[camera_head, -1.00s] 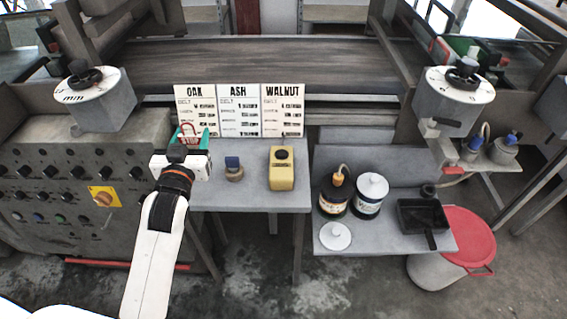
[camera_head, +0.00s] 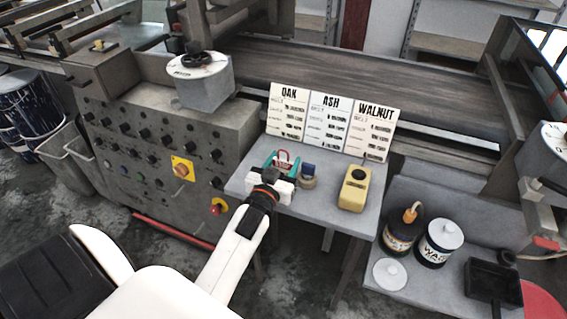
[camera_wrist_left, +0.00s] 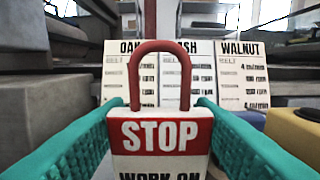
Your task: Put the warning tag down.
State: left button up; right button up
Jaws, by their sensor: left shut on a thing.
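The warning tag (camera_wrist_left: 160,140) fills the lower middle of the left wrist view. It is a white and red padlock-shaped tag reading STOP, with a dark red shackle, and its lower part is cut off. My left gripper (camera_head: 283,164) is shut on it, with a teal finger on each side. In the head view the tag (camera_head: 284,157) shows small between the fingers, over the left part of the small grey table (camera_head: 318,203). I cannot tell whether it touches the table. My right gripper is not in view.
A blue-topped round item (camera_head: 307,176) stands just right of my left gripper, and a yellow box (camera_head: 354,188) farther right. OAK, ASH and WALNUT cards (camera_head: 330,123) stand behind. The control panel (camera_head: 150,140) is at left. Cans (camera_head: 437,243) stand on a lower shelf.

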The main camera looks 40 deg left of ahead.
pick_arm(q)
jog(key=o, duration=0.7)
jog(key=shift+f, duration=0.1)
jog(key=shift+s, duration=0.1)
jog(key=b+v, duration=0.1)
jog(key=v, duration=1.1)
